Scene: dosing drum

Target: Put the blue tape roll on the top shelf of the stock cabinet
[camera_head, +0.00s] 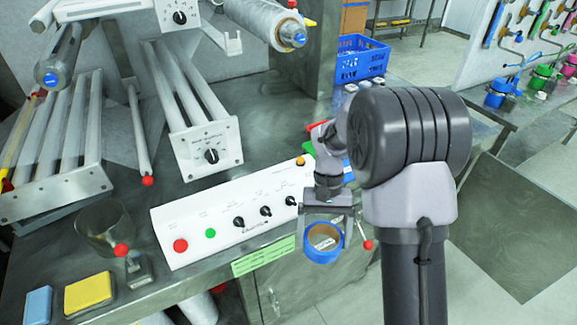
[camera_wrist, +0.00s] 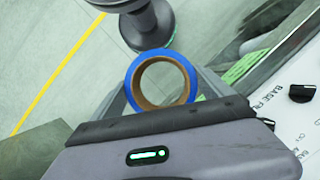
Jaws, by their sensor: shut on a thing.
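The blue tape roll (camera_head: 323,254) hangs in the jaws of my gripper (camera_head: 326,228), above the front edge of the steel bench. In the wrist view the tape roll (camera_wrist: 160,80) shows as a blue ring with a brown core, just beyond the gripper body, with the floor behind it. I cannot make out a stock cabinet with a top shelf in either view.
A white control panel (camera_head: 228,218) with knobs and buttons lies just left of the roll. A green label (camera_head: 263,255) is on the bench edge. A blue crate (camera_head: 361,60) stands at the back. Yellow (camera_head: 89,294) and blue sponges lie front left.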

